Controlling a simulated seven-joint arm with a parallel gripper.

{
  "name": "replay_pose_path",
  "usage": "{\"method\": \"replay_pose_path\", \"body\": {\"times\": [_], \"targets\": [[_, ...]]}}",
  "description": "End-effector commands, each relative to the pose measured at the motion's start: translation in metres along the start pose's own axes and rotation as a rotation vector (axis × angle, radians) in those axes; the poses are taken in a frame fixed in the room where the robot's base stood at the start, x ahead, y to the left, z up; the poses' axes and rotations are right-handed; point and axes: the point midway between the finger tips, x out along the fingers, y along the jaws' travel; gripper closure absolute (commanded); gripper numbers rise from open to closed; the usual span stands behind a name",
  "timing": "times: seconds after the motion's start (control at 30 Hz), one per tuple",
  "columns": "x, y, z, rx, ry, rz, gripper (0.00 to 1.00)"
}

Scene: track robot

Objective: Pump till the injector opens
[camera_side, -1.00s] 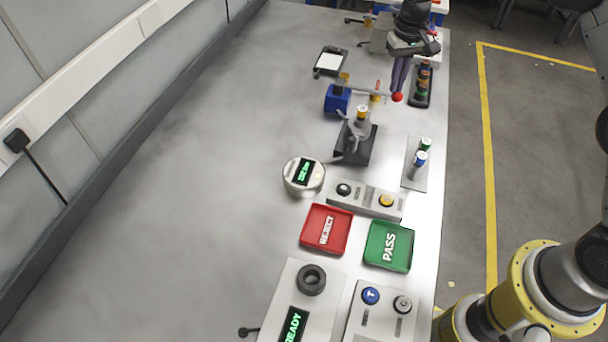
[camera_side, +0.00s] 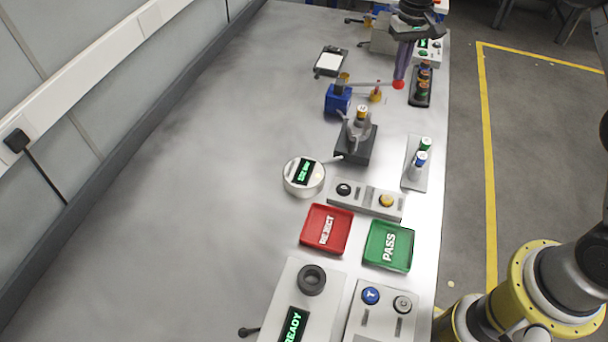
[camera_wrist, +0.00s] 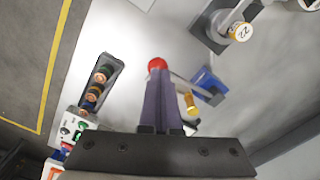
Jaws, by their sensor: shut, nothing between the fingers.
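The blue pump (camera_side: 338,100) has a thin lever running right to a red ball knob (camera_side: 398,85). My gripper (camera_side: 401,78) is shut, with its purple fingertips at the top of the knob; I cannot tell whether they touch it. In the wrist view the knob (camera_wrist: 156,63) shows just beyond the fingertips (camera_wrist: 160,76), and the pump (camera_wrist: 211,82) is partly hidden. An injector with a yellow numbered cap (camera_side: 361,112) stands upright in a dark stand (camera_side: 354,152). A round gauge (camera_side: 292,178) has a lit green display, too small to read.
A small yellow container with a red top (camera_side: 376,96) stands under the lever. A dark rack of injectors (camera_side: 421,92) is right of the knob. A plate with two capped injectors (camera_side: 414,170), a red tray (camera_side: 340,215) and a green tray (camera_side: 404,236) lie nearer. The left bench is clear.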

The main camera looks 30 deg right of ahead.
Motion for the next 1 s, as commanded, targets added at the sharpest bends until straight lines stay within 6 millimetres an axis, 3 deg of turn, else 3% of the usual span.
{"method": "replay_pose_path", "body": {"times": [0.7, 1.0], "targets": [[-0.052, 0.000, -0.001, 0.000, 0.004, -0.001, 1.00], [-0.058, 0.000, 0.000, 0.000, 0.002, 0.000, 1.00]]}}
